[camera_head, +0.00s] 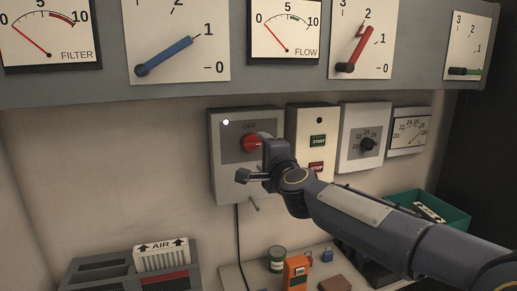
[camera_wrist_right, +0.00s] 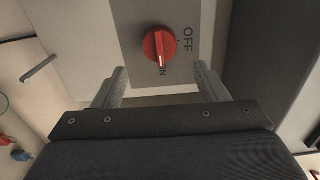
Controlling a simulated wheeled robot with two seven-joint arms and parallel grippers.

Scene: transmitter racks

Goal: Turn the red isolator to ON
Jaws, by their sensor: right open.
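The red isolator (camera_head: 250,142) is a round red knob on a grey plate of a wall box, with OFF printed above it. My right gripper (camera_head: 256,158) is in front of the box, just right of and below the knob. In the wrist view my right gripper (camera_wrist_right: 160,75) is open and empty, with the knob beyond the gap between its fingertips. I cannot tell any contact. My left gripper is not in view.
A START/STOP box (camera_head: 319,118), a black-knob box (camera_head: 350,112) and a small gauge (camera_head: 409,133) sit to the right. A grey panel with levers and dials (camera_head: 285,75) overhangs above. An orange device (camera_head: 297,272) and a green bin (camera_head: 450,214) lie below.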

